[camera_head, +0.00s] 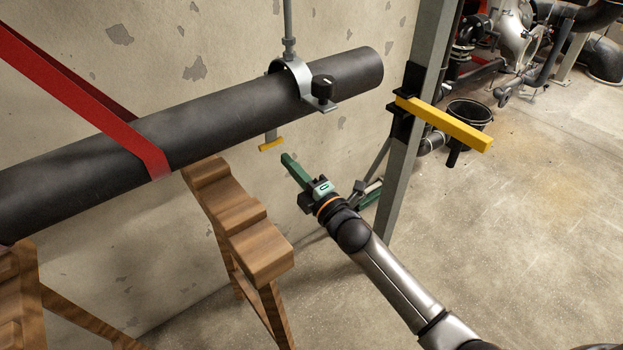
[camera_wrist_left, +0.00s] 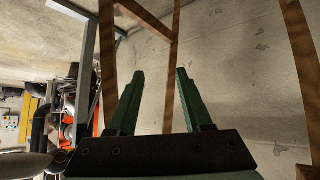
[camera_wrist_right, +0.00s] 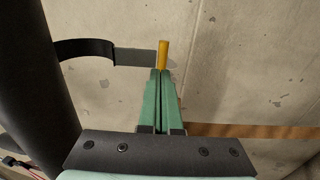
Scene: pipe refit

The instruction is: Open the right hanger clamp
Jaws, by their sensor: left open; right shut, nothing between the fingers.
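The hanger clamp (camera_head: 293,72) sits over the black pipe (camera_head: 220,106) near its right end. A black knob (camera_head: 323,89) stands on its front flange. A grey strap piece with a yellow tab (camera_head: 271,145) hangs down below the pipe. In the right wrist view, the dark curved strap (camera_wrist_right: 85,47) leads to a grey plate ending in the yellow tab (camera_wrist_right: 163,54). My right gripper (camera_head: 287,158) is shut and empty, just below and right of the tab; contact cannot be told. My left gripper (camera_wrist_left: 160,72) is open and empty, outside the head view.
A red strap (camera_head: 152,160) loops around the pipe at left. A wooden sawhorse (camera_head: 262,250) stands below the pipe. A grey post (camera_head: 415,120) with a yellow bar (camera_head: 445,124) stands right of my right gripper.

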